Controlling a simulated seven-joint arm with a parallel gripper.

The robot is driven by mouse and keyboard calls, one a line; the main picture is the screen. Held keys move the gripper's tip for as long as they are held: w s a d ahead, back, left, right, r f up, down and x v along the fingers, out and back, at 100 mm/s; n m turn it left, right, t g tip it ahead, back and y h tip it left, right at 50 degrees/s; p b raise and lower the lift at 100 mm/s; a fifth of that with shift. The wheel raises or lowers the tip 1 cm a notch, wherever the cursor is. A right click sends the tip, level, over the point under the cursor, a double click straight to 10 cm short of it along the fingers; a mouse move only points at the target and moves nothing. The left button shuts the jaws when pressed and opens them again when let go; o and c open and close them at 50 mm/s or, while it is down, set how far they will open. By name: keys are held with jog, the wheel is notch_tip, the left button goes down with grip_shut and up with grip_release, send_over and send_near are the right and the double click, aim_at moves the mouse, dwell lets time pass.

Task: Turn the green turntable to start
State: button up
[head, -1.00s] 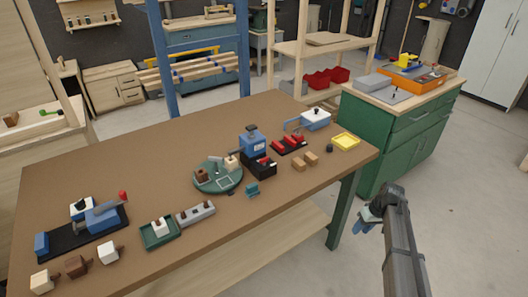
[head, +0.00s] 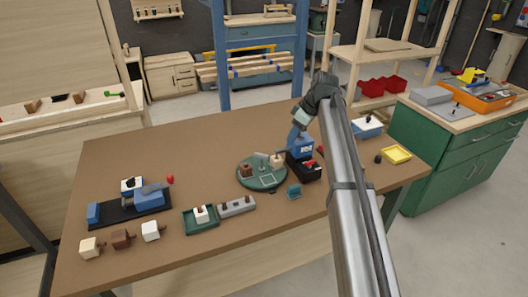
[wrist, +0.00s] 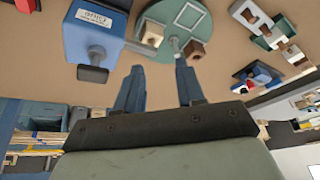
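The green turntable (head: 262,182) is a round disc on the brown table, right of its middle. It carries a brown block (head: 246,171), a pale block (head: 276,161) and a grey upright piece. In the wrist view the turntable (wrist: 190,14) shows at the top, beyond my fingertips. My gripper (head: 298,126) is above the table, behind and to the right of the turntable, near the blue machine (head: 301,148). In the wrist view my gripper (wrist: 158,80) has its two blue fingers apart with nothing between them. My arm hides part of the table right of the turntable.
The blue machine stands close to the turntable's right side. A teal piece (head: 294,191) and a grey block strip (head: 237,206) lie in front of it. A green tray (head: 200,218) is front left.

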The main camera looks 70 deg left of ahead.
aim_at(262, 154)
jog(key=s+a+r+n, duration=0.1)
jog(key=s+a+r, duration=0.2)
jog(key=s, duration=0.3)
jog(key=x, duration=1.3)
jog(key=shift+w+d+f, duration=0.15)
jog(key=shift+f, duration=0.1)
grip_shut()
